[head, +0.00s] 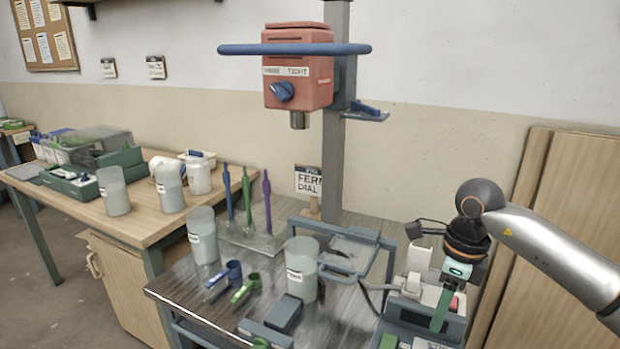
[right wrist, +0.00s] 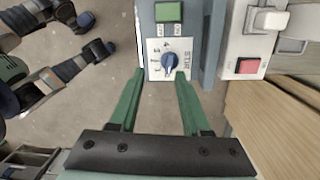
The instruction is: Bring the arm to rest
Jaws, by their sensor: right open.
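My right arm comes in from the right in the head view, with the right gripper (head: 440,312) pointing down over the grey device at the front right of the bench. In the right wrist view the right gripper (right wrist: 160,76) has its two green fingers apart with nothing between them. Just beyond the fingertips is a control panel (right wrist: 155,50) with a blue knob (right wrist: 170,62) and a green button (right wrist: 168,12). I cannot tell how far the fingertips are from the panel. My left gripper is not in view.
A scale-like device with a red button (right wrist: 248,66) stands beside the panel. Translucent buckets (head: 302,270) and blue and green clamps (head: 245,288) are on the bench. A red mixer (head: 298,70) hangs on a post. Wooden boards (head: 560,180) lean at the right.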

